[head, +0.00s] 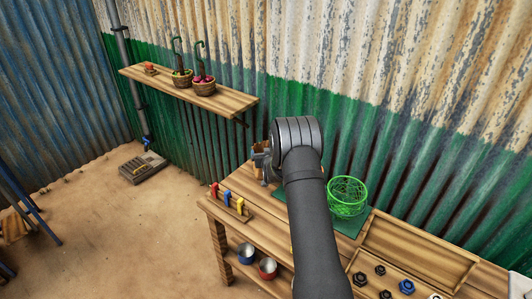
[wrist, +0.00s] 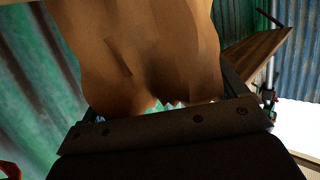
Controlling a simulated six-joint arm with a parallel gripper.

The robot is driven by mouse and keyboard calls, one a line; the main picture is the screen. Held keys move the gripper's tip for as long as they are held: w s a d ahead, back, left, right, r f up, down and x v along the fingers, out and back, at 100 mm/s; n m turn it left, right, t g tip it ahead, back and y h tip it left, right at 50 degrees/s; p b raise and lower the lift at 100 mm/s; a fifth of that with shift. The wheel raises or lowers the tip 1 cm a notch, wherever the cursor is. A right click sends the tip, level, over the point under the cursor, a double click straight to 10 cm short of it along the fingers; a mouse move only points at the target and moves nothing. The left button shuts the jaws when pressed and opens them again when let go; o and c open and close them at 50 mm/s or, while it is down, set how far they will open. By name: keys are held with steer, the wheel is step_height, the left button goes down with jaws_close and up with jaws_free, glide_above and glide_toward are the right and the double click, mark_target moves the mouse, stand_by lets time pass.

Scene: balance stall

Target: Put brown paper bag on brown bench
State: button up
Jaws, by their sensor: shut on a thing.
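The brown paper bag (wrist: 140,50) fills the upper middle of the wrist view, with its crumpled lower edge close to the gripper's base. My gripper (head: 262,163) is shut on the bag; its dark fingers show at either side of it in the wrist view. In the head view the gripper is above the far left part of the brown wooden bench (head: 268,235), and my arm hides most of the bag. I cannot tell how far the bag is above the bench top.
On the bench are a rack of coloured clips (head: 229,204), a green wire basket (head: 347,195) on a green mat (head: 347,224) and a wooden tray (head: 425,246) with dark nuts. A wall shelf (head: 222,100) holds two potted plants. Two bowls (head: 267,267) sit below the bench top.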

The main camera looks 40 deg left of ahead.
steer(key=shift+f, duration=0.15)
steer(key=o, duration=1.1)
steer(key=shift+c, duration=0.2)
steer(key=v, duration=1.7)
steer(key=x, duration=1.7)
